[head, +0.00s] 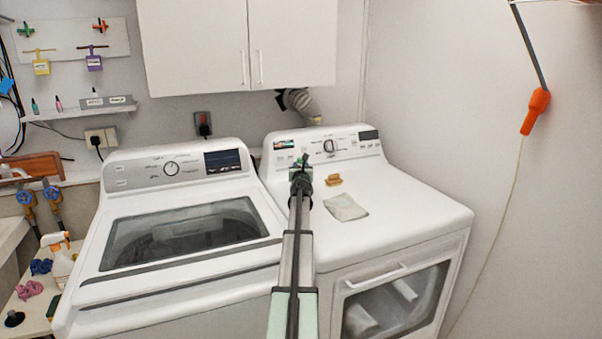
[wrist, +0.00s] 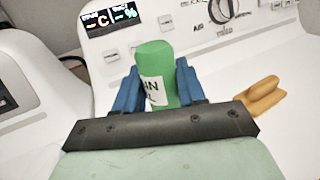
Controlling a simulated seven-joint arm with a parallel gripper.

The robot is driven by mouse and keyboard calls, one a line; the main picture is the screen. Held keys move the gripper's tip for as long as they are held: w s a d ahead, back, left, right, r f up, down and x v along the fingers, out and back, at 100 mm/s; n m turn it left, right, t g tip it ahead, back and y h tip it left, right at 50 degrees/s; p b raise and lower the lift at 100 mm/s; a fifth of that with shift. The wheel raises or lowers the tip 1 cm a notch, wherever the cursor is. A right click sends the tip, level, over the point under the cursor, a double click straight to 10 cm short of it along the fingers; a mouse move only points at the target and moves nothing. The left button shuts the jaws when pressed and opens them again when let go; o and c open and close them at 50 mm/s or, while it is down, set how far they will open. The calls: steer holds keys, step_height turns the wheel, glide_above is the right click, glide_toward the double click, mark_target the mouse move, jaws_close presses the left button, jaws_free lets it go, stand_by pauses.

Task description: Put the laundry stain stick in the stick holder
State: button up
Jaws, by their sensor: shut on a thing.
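The laundry stain stick (wrist: 154,60) is a green cylinder with a white label, upright in the wrist view. My gripper (wrist: 157,78) is shut on it, with a blue finger on each side. In the head view my gripper (head: 301,176) is over the back of the right-hand machine's white top, near its control panel. The stick is small and partly hidden there. A grey block with labels (head: 107,102) sits on the wall shelf at the upper left; I cannot tell whether it is the stick holder.
A tan clip-like object (head: 334,180) and a folded cloth (head: 346,207) lie on the right machine (head: 420,220), right of my gripper. The left machine (head: 180,235) has a clear lid. Small bottles stand on the wall shelf (head: 75,114). A spray bottle (head: 60,262) stands at left.

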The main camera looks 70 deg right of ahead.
steer(key=shift+f, duration=0.95)
steer(key=shift+f, duration=0.15)
steer(key=o, duration=1.1)
steer(key=shift+c, duration=0.2)
steer(key=shift+a, duration=0.1)
steer(key=v, duration=1.1)
steer(key=shift+s+a, duration=0.2)
steer(key=shift+a, duration=0.15)
steer(key=shift+w, duration=0.1)
